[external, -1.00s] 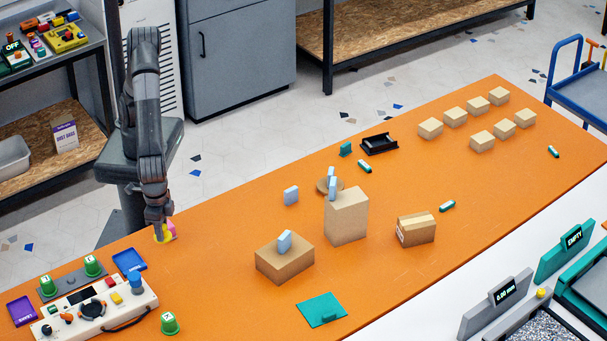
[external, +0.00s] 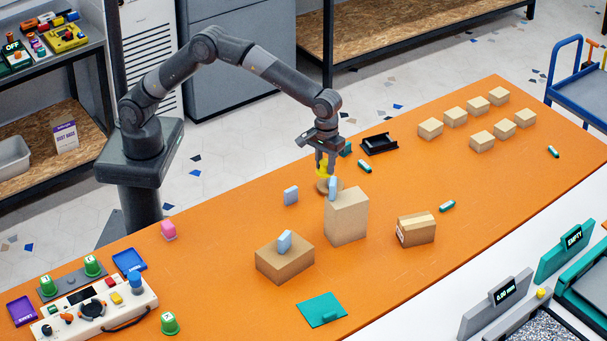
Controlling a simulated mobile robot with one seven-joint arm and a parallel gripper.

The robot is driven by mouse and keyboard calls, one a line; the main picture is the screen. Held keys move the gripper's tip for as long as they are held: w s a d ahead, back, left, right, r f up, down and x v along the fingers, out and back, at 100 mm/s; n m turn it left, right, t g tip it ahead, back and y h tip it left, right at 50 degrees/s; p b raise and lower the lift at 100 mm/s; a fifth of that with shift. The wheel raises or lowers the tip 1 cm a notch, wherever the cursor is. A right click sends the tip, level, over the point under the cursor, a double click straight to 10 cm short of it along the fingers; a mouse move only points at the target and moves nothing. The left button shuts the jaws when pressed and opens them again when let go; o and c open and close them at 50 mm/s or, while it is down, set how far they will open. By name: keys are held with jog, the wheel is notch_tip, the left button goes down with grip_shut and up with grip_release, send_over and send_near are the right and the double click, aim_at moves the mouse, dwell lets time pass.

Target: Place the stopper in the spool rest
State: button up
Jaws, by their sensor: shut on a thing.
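My gripper (external: 325,163) is shut on a small yellow piece (external: 322,171), which looks like the stopper; the fingers hide part of it. The gripper points down over a round tan disc (external: 322,186), behind the tall cardboard box. The yellow piece is just above or touching the disc; I cannot tell which. A light blue block (external: 333,187) stands just in front and hides part of the disc. A black open cradle with raised ends (external: 380,144) lies behind and to the right of the gripper. I cannot tell for certain whether the disc or the cradle is the spool rest.
The tall box (external: 346,217) stands close in front of the gripper. A low box (external: 285,261) with a blue block and a taped carton (external: 416,230) are nearby. A teal piece (external: 346,149) is close behind. The orange table (external: 230,235) is clear left of centre.

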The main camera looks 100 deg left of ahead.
jog(key=w+a+n, duration=0.1)
jog(key=w+a, duration=0.2)
jog(key=a, duration=0.4)
jog(key=w+a+n, duration=0.2)
jog(key=a, duration=0.5)
jog(key=n, duration=0.2)
send_over(368, 141)
notch_tip(368, 141, down, 6)
jog(key=shift+d+f, duration=0.15)
jog(key=shift+f, duration=0.8)
jog(key=shift+d+f, duration=0.1)
jog(key=shift+f, duration=0.85)
jog(key=shift+f, duration=0.15)
jog(key=shift+f, duration=0.5)
jog(key=o, duration=1)
jog(key=shift+c, duration=0.2)
